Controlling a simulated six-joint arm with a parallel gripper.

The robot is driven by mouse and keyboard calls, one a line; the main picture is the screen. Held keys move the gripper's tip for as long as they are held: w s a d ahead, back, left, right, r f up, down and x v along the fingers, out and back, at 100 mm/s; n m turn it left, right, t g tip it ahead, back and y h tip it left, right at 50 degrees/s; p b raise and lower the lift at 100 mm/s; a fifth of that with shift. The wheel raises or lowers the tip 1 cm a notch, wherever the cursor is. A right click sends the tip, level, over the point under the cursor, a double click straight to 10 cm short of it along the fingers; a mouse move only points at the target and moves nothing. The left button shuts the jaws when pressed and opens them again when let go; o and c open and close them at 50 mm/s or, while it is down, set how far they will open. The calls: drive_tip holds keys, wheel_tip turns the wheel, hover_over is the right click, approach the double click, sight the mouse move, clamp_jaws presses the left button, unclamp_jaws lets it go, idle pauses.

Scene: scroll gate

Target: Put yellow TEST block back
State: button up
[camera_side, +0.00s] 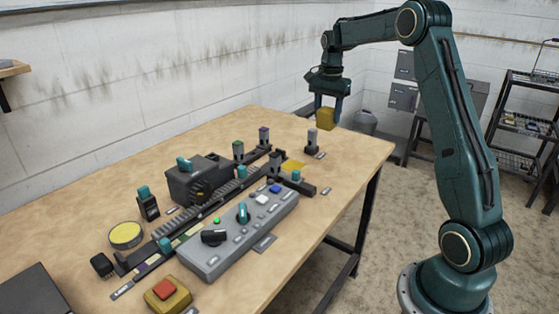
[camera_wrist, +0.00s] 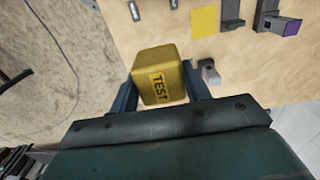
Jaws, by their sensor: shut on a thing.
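The yellow TEST block (camera_side: 326,118) is held in my gripper (camera_side: 331,107), raised above the far right part of the table. The wrist view shows the block (camera_wrist: 157,78) between the two fingers of my gripper (camera_wrist: 160,90), with its TEST label facing the camera. A flat yellow square (camera_side: 293,166) lies on the table below and to the left of the block; it also shows in the wrist view (camera_wrist: 205,21). The block is apart from the table and from this square.
A grey post (camera_side: 311,141) stands near the yellow square. A grey control panel (camera_side: 240,236) with knobs and buttons, a dark box (camera_side: 185,183) and a long rail crowd the middle of the table (camera_side: 350,160). The table's right end is mostly clear.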

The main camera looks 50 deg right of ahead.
sight(326, 129)
wheel_tip(326, 129, down, 13)
drive_tip(key=shift+f, duration=0.2)
drive_tip(key=shift+f, duration=0.15)
drive_tip(key=shift+f, duration=2)
drive_tip(key=shift+f, duration=0.1)
drive_tip(key=o, duration=1.1)
wheel_tip(326, 129, up, 12)
drive_tip(key=shift+r, duration=0.1)
